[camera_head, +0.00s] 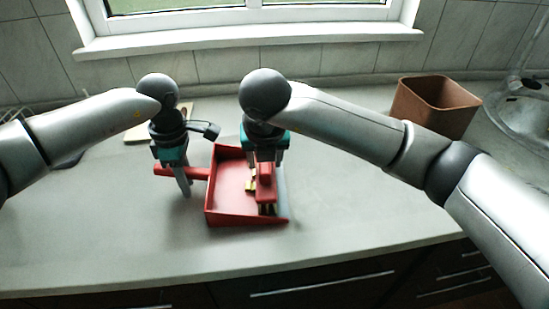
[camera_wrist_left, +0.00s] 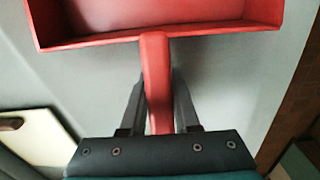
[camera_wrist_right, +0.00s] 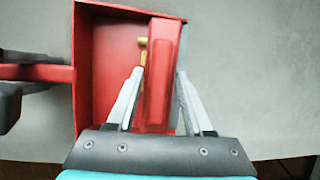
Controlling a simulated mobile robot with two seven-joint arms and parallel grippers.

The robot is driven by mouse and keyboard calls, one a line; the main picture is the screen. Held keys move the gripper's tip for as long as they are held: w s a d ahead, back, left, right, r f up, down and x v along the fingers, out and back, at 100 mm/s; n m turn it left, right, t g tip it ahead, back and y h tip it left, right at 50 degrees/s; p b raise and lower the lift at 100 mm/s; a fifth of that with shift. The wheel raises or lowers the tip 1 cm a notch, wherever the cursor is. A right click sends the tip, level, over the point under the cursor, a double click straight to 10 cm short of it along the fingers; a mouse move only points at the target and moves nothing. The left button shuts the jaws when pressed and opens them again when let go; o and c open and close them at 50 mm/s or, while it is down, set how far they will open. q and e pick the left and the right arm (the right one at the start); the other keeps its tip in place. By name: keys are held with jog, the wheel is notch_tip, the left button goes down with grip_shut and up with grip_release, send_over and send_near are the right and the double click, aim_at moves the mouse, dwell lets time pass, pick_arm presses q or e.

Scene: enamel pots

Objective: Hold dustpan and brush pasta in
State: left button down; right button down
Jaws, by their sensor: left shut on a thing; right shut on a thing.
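The red dustpan (camera_head: 226,185) lies on the grey counter, with its handle (camera_head: 197,173) pointing left. My left gripper (camera_head: 183,185) is shut on that handle, which also runs between its fingers in the left wrist view (camera_wrist_left: 156,75). My right gripper (camera_head: 265,165) is shut on a red brush (camera_head: 265,185). The brush stands at the right, open side of the dustpan, partly over its floor. Yellow pasta (camera_head: 250,185) lies just left of the brush, inside the dustpan; it also shows in the right wrist view (camera_wrist_right: 143,48), partly hidden by the brush.
A brown open bin (camera_head: 436,106) stands at the back right. A pale board (camera_head: 143,132) lies at the back left behind my left gripper. The counter (camera_head: 345,205) right of the dustpan is clear. Its front edge runs above dark drawers (camera_head: 320,283).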

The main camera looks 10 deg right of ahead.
jog(key=shift+a, duration=0.35)
jog(key=shift+w+a+r, duration=0.1)
jog(key=shift+w+a, duration=0.05)
jog(key=shift+a, duration=1)
jog(key=shift+d+r, duration=0.3)
jog(key=shift+r, duration=0.55)
jog(key=shift+d+r, duration=0.35)
jog(key=shift+r, duration=0.55)
jog(key=shift+d+r, duration=0.3)
jog(key=shift+r, duration=0.55)
pick_arm(q)
jog(key=c, duration=0.6)
grip_release()
jog(key=shift+o, duration=0.2)
